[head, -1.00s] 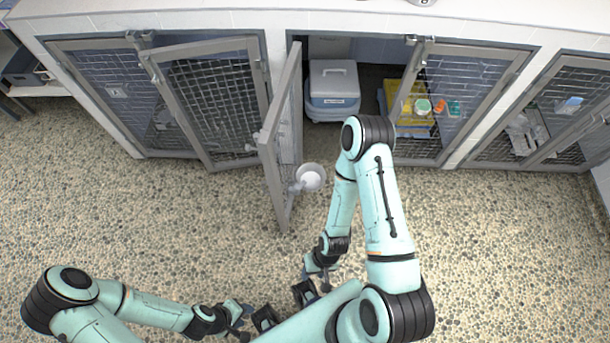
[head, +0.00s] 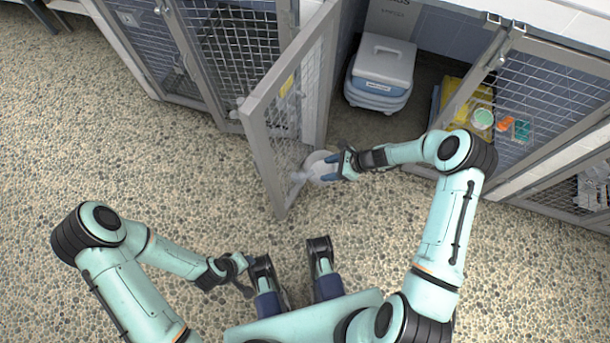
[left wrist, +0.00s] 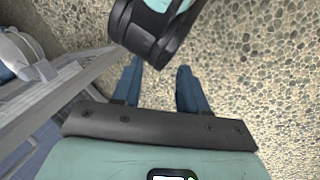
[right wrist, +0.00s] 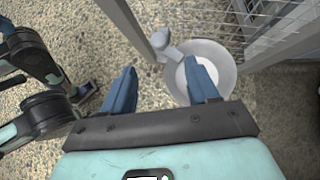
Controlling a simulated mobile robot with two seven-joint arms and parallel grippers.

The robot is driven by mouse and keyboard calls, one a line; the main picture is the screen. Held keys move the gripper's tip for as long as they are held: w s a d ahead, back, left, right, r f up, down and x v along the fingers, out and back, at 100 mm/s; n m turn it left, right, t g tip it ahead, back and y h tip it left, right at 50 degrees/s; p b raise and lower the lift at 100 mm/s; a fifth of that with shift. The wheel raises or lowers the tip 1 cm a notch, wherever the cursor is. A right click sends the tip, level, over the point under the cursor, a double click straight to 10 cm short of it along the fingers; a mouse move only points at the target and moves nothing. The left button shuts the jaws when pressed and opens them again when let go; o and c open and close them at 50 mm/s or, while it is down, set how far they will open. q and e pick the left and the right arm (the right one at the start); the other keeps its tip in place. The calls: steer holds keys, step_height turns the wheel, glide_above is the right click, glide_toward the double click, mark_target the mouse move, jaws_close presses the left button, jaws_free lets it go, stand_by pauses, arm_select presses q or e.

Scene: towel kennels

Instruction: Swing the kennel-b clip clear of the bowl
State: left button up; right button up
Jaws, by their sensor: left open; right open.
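The white bowl (head: 317,163) is at the low free end of the open mesh door (head: 262,160). In the right wrist view, the bowl (right wrist: 228,70) shows from above, partly behind one finger. A small grey clip (right wrist: 160,38) sits by the door's edge frame, and its arm reaches to the bowl's rim; in the head view the clip (head: 298,176) is tiny. My right gripper (head: 332,167) is open and empty at the bowl, its fingers either side of the rim area; contact cannot be told. My left gripper (left wrist: 158,82) is open and empty above pebbled floor.
The open kennel holds a blue-and-white carrier (head: 383,70). A yellow thing (head: 455,92) and small coloured items stand behind the right mesh door (head: 540,95). Closed mesh kennels (head: 235,45) line the left.

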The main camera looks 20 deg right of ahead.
mark_target(304, 175)
steer(key=b+x, duration=0.2)
steer(key=x, duration=0.9)
steer(key=shift+s+b, duration=0.15)
steer(key=shift+b, duration=0.15)
arm_select(q)
steer(key=w+a+f+t, duration=0.1)
steer(key=w+a+f, duration=0.1)
steer(key=w+f, duration=0.1)
steer(key=shift+w+a+f+t+y, duration=0.15)
steer(key=shift+w+a+t+y, duration=0.2)
steer(key=shift+w, duration=0.45)
arm_select(e)
steer(key=shift+w+a+f, duration=0.2)
steer(key=shift+a+f, duration=0.05)
arm_select(q)
steer(key=shift+d, duration=0.1)
